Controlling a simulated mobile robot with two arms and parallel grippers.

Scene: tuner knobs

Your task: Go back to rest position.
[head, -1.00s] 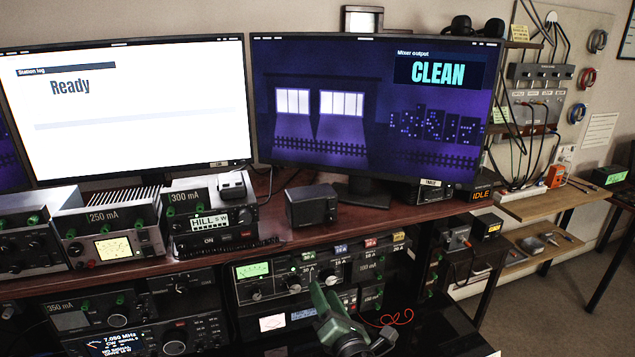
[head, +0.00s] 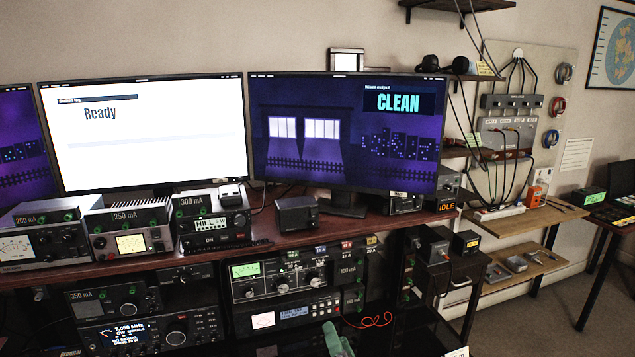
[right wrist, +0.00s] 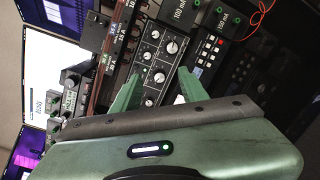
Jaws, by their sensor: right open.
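My right gripper (head: 338,338) shows only in part at the bottom edge of the head view, in front of the lower equipment rack. In the right wrist view, its two green fingers (right wrist: 158,92) are apart with nothing between them. They point toward a tuner panel (right wrist: 160,50) with several round knobs. The same tuner panel (head: 283,281) shows in the head view, with a green-lit meter at its left. The gripper is apart from the knobs in the head view. My left gripper is not in view.
A dark red desk (head: 140,266) carries several radio units and two large monitors reading "Ready" (head: 150,150) and "CLEAN" (head: 340,170). A radio (head: 130,335) sits lower left. Wooden shelves (head: 525,222) stand at right. Open floor (head: 545,320) shows at lower right.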

